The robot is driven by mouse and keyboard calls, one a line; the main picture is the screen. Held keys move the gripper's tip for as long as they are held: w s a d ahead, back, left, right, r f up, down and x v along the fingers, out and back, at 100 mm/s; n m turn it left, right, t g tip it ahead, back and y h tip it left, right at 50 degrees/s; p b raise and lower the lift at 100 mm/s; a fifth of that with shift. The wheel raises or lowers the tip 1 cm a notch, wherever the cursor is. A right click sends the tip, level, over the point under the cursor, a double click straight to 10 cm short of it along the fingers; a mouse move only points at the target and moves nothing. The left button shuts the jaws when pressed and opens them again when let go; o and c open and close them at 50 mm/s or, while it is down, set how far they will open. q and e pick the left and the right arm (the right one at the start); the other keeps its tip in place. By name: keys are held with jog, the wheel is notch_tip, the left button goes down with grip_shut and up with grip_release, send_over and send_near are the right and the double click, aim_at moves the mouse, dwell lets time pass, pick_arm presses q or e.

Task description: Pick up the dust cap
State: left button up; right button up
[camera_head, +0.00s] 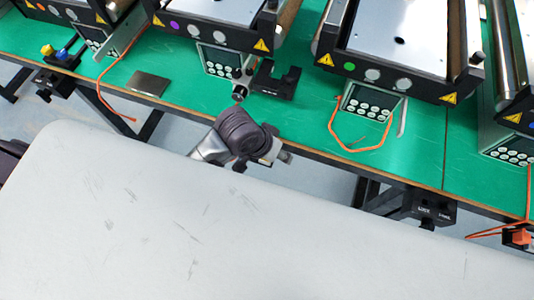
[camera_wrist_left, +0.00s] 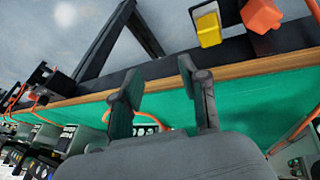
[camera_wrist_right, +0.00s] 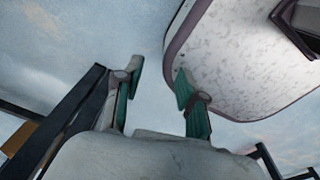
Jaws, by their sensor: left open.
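I cannot tell for sure which thing is the dust cap. In the left wrist view a yellow block (camera_wrist_left: 208,25) and an orange block (camera_wrist_left: 262,14) sit at the bench's edge, beyond my fingers. My left gripper (camera_wrist_left: 160,76) is open and empty, with its fingers apart over the bench edge. In the head view a small yellow piece (camera_head: 47,50) and a blue piece (camera_head: 62,54) sit at the far left edge of the bench. My right gripper (camera_wrist_right: 160,70) is open and empty, with floor behind it. I cannot make out either gripper's fingers in the head view.
Several mini conveyors (camera_head: 400,30) with keypads stand on the green bench (camera_head: 310,110). A metal plate (camera_head: 148,83) and orange cables (camera_head: 333,122) lie near the front edge. A black block (camera_head: 275,80) stands mid-bench. Dark bench legs (camera_wrist_right: 60,120) show in the right wrist view.

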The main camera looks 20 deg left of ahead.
pick_arm(q)
jog(key=w+a+r+n+g+y, duration=0.2)
jog(key=w+a+r+g+y, duration=0.1)
jog(key=a+r+y, duration=0.15)
jog(key=shift+h, duration=0.35)
notch_tip(320, 180, down, 8)
jog(key=shift+a+f, duration=0.1)
jog(key=shift+f, duration=0.45)
jog(key=f, duration=0.4)
jog(key=shift+w+d+f, duration=0.1)
jog(key=shift+d+f, duration=0.1)
jog(key=shift+f, duration=0.1)
pick_arm(e)
jog(key=shift+w+a, duration=0.15)
jog(key=shift+a, duration=0.5)
jog(key=shift+d, duration=0.1)
pick_arm(q)
grip_shut()
pick_arm(e)
jog(key=shift+d, duration=0.15)
